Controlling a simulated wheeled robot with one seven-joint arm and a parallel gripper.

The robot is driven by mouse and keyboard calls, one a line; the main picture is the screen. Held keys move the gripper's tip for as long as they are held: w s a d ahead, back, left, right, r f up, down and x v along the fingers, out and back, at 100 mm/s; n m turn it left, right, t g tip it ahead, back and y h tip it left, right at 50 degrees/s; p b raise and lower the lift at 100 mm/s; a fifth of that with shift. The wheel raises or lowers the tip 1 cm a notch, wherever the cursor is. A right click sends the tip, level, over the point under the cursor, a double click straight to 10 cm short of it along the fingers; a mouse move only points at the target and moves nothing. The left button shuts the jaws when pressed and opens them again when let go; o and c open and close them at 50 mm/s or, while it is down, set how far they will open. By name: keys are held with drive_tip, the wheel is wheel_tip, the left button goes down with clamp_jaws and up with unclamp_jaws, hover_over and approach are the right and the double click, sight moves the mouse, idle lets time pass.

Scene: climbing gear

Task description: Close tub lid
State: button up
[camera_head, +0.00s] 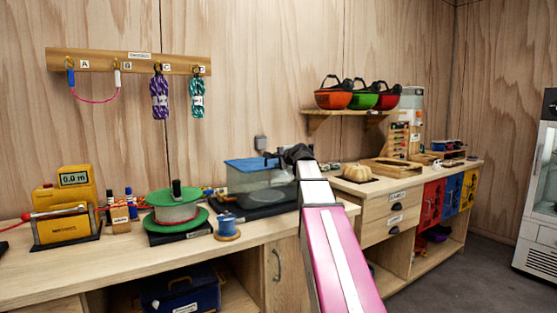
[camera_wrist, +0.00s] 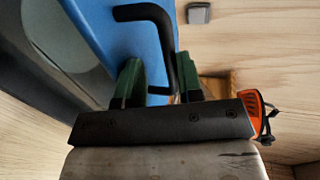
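The tub (camera_head: 255,184) is a clear box on a dark base on the left worktop. Its blue lid (camera_head: 248,163) lies over its top; I cannot tell whether it is fully seated. The lid (camera_wrist: 100,25) also fills the upper left of the wrist view, with a black bar handle (camera_wrist: 150,14) on it. My gripper (camera_wrist: 158,80) has its two green fingers apart, with part of the handle between them. The handle is close to the right finger, with a gap at the left one.
A green spool (camera_head: 176,212) and a small blue spool (camera_head: 227,229) stand left of the tub. A grey wall box (camera_head: 260,142) is behind it. Helmets (camera_head: 334,97) sit on a shelf to the right. A drawer counter (camera_head: 392,212) is beyond my arm.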

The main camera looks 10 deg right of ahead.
drive_tip(key=shift+s+f, duration=0.15)
drive_tip(key=v, duration=1)
drive_tip(key=shift+s, duration=0.3)
drive_tip(key=shift+d, duration=0.1)
